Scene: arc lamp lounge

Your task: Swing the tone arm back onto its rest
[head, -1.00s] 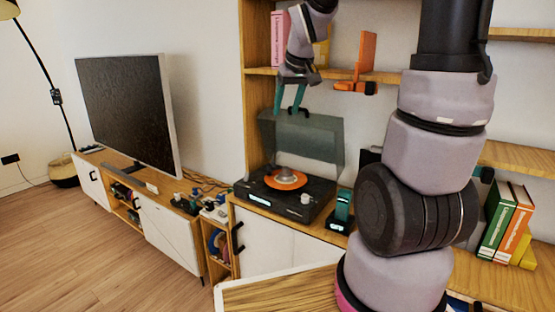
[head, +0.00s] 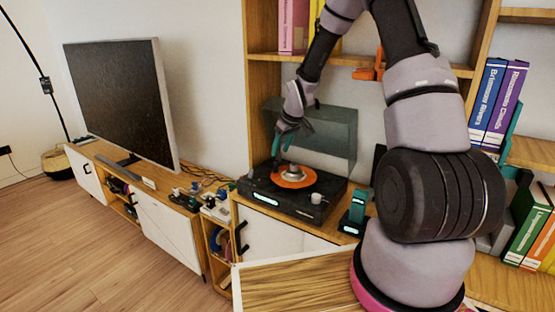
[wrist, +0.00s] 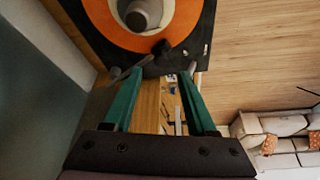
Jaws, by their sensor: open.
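The turntable (head: 318,208) stands on the low cabinet with its lid raised and an orange record (head: 307,183) on its platter. The record also shows at the top of the wrist view (wrist: 97,20). A thin dark bar that looks like the tone arm (wrist: 147,60) lies by the record's edge in the wrist view; in the head view I cannot make it out. My gripper (head: 277,158) points down over the deck's left rear, with green fingers apart and nothing held. In the wrist view my gripper (wrist: 161,72) has its left fingertip close to the bar; contact cannot be told.
The raised smoky lid (head: 335,130) stands behind the deck, close to my gripper. A small teal-and-black device (head: 355,213) is right of the turntable. A shelf (head: 350,60) runs above. A television (head: 120,105) stands left.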

